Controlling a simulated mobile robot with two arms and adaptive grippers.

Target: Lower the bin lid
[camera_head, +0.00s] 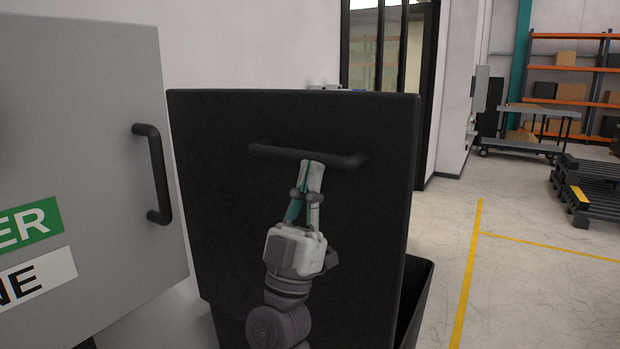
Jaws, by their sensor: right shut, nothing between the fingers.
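The black bin lid (225,200) stands raised, its broad face toward me, with a dark bar handle (270,151) across its upper part. Part of the black bin (418,285) shows below and to the right of the lid; the lid hides most of its opening. My right gripper (312,166) is in front of the lid, pointing up, with its fingertips at the lower side of the handle near its right half. It is shut with nothing between its fingers. I cannot tell whether the fingertips touch the bar. My left gripper is not in view.
A grey panel (80,130) with a dark vertical handle (154,174) and a green label (30,222) stands close on the left. A white wall is behind. The floor to the right is clear, with yellow lines (467,270); pallets (590,190) and shelves stand further off.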

